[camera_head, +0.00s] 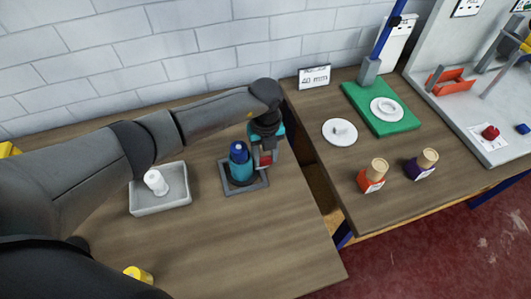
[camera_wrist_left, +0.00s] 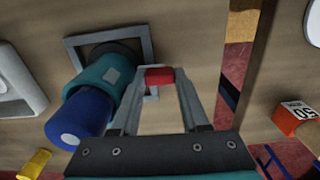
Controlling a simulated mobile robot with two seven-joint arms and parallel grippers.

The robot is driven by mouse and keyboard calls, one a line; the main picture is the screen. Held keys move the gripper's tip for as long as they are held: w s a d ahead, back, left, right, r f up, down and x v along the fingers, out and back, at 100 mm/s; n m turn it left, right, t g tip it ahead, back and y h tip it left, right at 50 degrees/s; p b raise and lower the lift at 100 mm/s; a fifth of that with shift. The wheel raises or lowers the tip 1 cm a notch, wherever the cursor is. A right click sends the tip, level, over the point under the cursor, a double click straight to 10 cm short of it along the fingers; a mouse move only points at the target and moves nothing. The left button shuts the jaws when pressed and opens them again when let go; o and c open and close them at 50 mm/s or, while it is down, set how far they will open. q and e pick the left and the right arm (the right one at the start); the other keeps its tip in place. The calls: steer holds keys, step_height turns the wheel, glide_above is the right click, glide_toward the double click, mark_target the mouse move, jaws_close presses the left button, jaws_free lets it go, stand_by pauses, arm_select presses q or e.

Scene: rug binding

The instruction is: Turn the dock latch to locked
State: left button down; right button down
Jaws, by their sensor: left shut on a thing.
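The dock (camera_head: 246,190) is a grey square frame on the left table; it also shows in the left wrist view (camera_wrist_left: 100,37). A teal cylinder with a blue top (camera_head: 239,165) stands in it, also seen in the left wrist view (camera_wrist_left: 85,112). The red latch (camera_wrist_left: 160,76) is at the dock's side, beside the cylinder. My left gripper (camera_head: 265,160) points down there, and its fingertips (camera_wrist_left: 160,82) are shut on the red latch. The latch's lower part and any lock marking are hidden or too small to read. My right gripper is not in view.
A grey tray (camera_head: 160,207) with a white bottle (camera_head: 156,182) stands left of the dock. The front of the left table is mostly clear.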

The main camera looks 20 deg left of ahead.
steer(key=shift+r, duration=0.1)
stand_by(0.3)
arm_select(q)
steer(key=shift+c, duration=2)
jaws_free()
